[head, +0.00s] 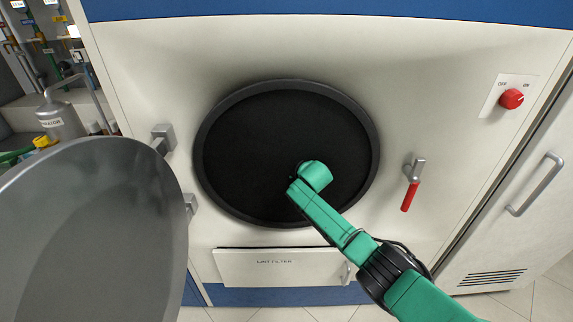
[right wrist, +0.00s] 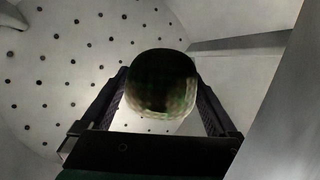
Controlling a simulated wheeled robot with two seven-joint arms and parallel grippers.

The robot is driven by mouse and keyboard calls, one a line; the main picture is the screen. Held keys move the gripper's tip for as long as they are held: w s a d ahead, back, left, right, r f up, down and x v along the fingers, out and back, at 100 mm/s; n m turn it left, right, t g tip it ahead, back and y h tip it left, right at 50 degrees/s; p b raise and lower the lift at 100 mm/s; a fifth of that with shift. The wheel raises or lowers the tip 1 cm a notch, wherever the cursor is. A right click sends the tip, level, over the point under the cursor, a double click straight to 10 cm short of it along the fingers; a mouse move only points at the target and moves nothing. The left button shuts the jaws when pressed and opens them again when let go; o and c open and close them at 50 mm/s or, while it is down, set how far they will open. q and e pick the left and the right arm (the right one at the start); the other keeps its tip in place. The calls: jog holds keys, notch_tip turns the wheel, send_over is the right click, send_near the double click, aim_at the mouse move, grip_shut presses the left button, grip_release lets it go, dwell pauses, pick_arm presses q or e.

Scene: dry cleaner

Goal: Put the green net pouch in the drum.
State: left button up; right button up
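The drum (head: 285,150) is the round dark opening in the white machine front, with a grey rim. My right arm reaches through the opening, and its hand is hidden in the dark in the head view. In the right wrist view my right gripper (right wrist: 161,88) has its fingers on both sides of the green net pouch (right wrist: 163,72), a dark rounded bundle with a faint green mesh pattern. The gripper is shut on it, inside the drum, before the pale perforated drum wall (right wrist: 80,60). My left gripper is not in view.
The round grey door (head: 90,230) stands open at the left. A red-handled latch (head: 411,185) is right of the opening, and a red knob (head: 511,98) is higher up. The lint filter panel (head: 275,266) is below. A flat drum rib (right wrist: 240,43) shows beside the pouch.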

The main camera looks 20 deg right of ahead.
jog(key=shift+s, duration=0.1)
jog(key=shift+s+r+p, duration=0.2)
jog(key=shift+s+p, duration=0.15)
jog(key=shift+s, duration=0.15)
jog(key=v, duration=1.3)
jog(key=shift+s, duration=0.2)
jog(key=shift+d+r, duration=0.1)
